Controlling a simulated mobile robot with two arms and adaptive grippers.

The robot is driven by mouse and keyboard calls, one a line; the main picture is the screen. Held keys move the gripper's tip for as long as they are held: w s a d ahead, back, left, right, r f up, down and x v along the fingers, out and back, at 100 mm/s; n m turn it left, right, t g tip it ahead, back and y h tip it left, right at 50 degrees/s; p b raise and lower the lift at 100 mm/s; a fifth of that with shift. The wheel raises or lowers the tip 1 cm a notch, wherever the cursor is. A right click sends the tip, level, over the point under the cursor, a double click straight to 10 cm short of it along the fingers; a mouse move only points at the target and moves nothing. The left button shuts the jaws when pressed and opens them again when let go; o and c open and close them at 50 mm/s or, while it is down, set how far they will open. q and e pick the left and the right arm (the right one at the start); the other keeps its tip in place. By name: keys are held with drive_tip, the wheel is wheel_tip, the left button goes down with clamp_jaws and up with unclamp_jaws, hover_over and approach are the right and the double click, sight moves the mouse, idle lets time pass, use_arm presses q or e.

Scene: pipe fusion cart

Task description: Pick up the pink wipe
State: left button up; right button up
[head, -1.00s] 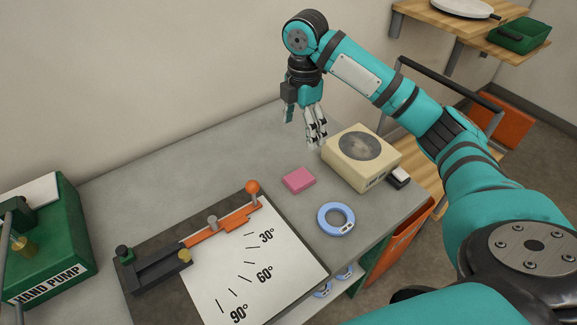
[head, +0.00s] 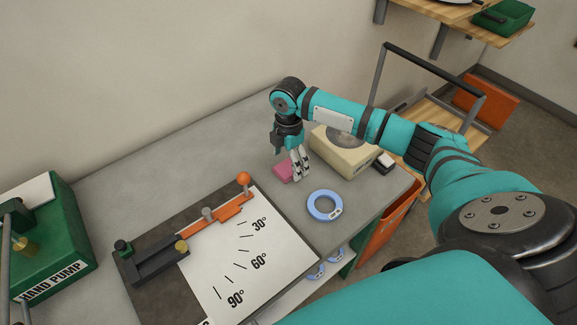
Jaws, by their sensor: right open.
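The pink wipe (head: 281,172) is a small flat block lying on the grey cart top (head: 150,187), in the middle of the head view. My right gripper (head: 299,177) points down at the wipe's right side, with its fingers partly in front of it. The fingers are open. I cannot tell whether they touch the wipe. My left gripper is out of view.
A cream box (head: 345,152) with a round top stands just right of my right gripper. A blue ring (head: 324,206) lies in front. The angle board (head: 245,262) with an orange lever and the green hand pump (head: 55,235) are to the left. The back left of the top is clear.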

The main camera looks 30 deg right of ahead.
wheel_tip(320, 180, down, 2)
drive_tip(key=shift+f, duration=0.1)
drive_tip(key=c, duration=0.9)
drive_tip(key=shift+c, duration=0.2)
drive_tip(key=shift+w+r, duration=0.1)
drive_tip(key=shift+r, duration=0.55)
wheel_tip(320, 180, up, 2)
drive_tip(key=shift+r+b, duration=0.2)
drive_tip(key=shift+b, duration=0.55)
drive_tip(key=s+a, duration=0.1)
drive_tip(key=s, duration=0.4)
drive_tip(key=s+a+r+b, duration=0.1)
drive_tip(key=s, duration=0.4)
drive_tip(key=s+a+b, duration=0.1)
drive_tip(key=s, duration=0.5)
drive_tip(key=shift+r, duration=0.2)
